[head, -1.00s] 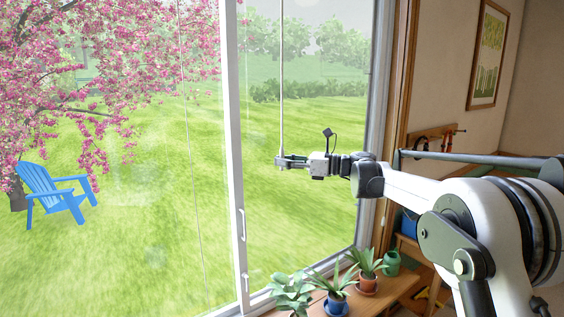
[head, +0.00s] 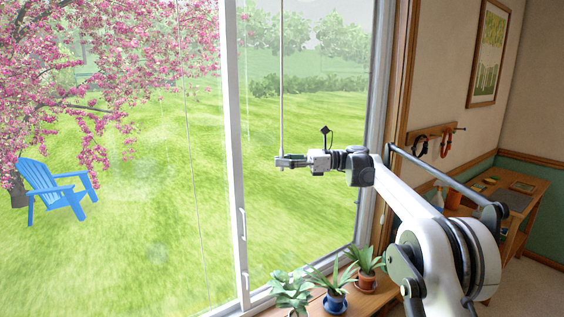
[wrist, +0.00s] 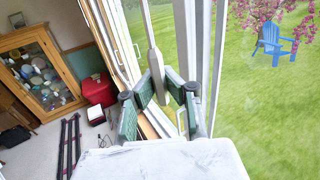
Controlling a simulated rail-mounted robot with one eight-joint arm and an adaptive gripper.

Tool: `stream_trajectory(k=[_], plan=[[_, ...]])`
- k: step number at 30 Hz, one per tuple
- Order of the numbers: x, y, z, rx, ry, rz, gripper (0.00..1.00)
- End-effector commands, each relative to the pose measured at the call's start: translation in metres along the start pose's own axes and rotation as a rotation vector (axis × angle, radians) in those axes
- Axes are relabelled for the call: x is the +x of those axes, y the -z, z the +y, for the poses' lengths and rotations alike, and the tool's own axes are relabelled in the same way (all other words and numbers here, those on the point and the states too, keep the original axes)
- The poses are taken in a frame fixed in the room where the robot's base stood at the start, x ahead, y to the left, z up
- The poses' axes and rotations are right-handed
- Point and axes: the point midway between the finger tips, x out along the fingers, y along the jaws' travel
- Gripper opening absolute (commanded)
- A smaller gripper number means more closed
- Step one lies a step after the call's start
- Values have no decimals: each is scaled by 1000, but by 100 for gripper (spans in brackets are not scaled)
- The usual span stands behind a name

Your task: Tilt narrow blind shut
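A pale, thin wand (head: 282,70) hangs straight down in front of the narrow right-hand window pane. Its thicker lower end (wrist: 157,66) shows in the wrist view, running down between the fingertips. My gripper (head: 281,161) is at the wand's lower end, with the fingers pointing left in the head view. In the wrist view, the fingertips of my gripper (wrist: 158,84) come close in on both sides of the wand and appear closed on it. The blind's slats cannot be made out, so their tilt cannot be told.
Several potted plants (head: 335,285) stand on the sill below my gripper. A white window post (head: 234,150) stands left of the wand, and a thin cord (head: 190,150) hangs beyond it. A wooden desk (head: 510,205) is at the right. A glass-front cabinet (wrist: 42,75) shows in the wrist view.

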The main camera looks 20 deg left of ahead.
Motion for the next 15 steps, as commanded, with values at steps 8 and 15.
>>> stream_trajectory(k=[8,15], plan=[[0,0,0,0,-1,0,0],[0,0,0,0,-1,0,28]])
